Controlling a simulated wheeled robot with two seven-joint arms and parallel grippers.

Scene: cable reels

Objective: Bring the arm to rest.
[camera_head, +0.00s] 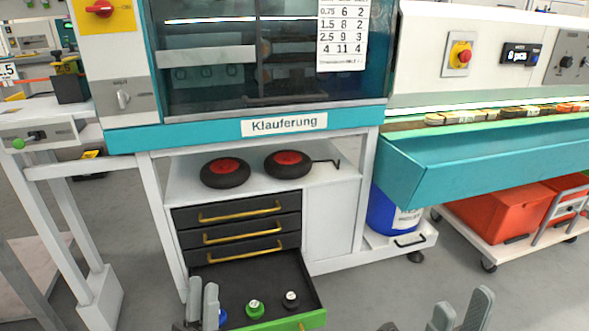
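My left gripper (203,284) is at the bottom of the view, in front of the open drawer's left part. Its two grey fingers stand close together, and I cannot tell whether they touch. My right gripper (461,300) is at the bottom right, over the floor. Its grey fingers are apart with nothing between them. The open drawer (230,282) is black inside with a green front edge. A blue piece (223,317) is partly hidden beside my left gripper.
Above the open drawer are closed drawers (240,232) with brass handles, then a shelf with two black wheels with red hubs (226,172). A teal trough (450,165) juts out at right, above a blue bin (390,212) and red crates (500,212). Grey floor lies between.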

